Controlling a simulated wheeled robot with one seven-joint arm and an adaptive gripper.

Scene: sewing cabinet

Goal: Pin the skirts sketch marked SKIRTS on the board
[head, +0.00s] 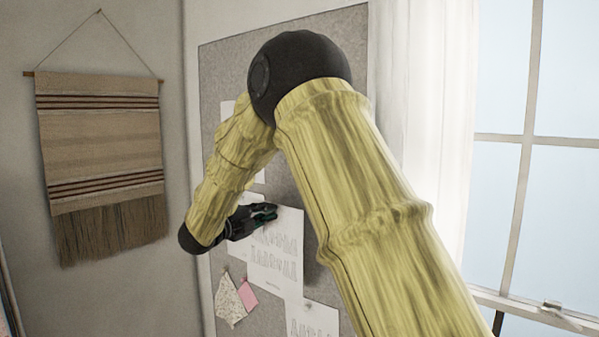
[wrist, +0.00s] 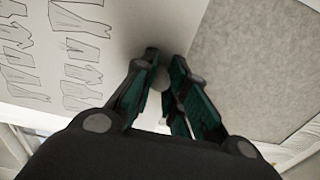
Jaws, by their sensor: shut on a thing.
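A white sketch sheet (head: 277,250) with rows of garment drawings is at the grey pinboard (head: 225,62), below my bent arm. Its label is too small to read. My gripper (head: 266,212) is at the sheet's upper part. In the wrist view the fingertips (wrist: 164,78) are closed on a small round grey piece at the sheet, which looks like a pin head. The drawings on the sheet (wrist: 112,22) show to the left of the fingers, and bare board (wrist: 260,60) to the right. I cannot tell whether the sheet touches the board.
Below hang a patterned fabric swatch (head: 228,301), a pink swatch (head: 248,294) and another drawn sheet (head: 312,322). More paper is partly hidden behind my arm. A woven hanging (head: 100,140) is on the left wall; a curtain (head: 425,100) and window are to the right.

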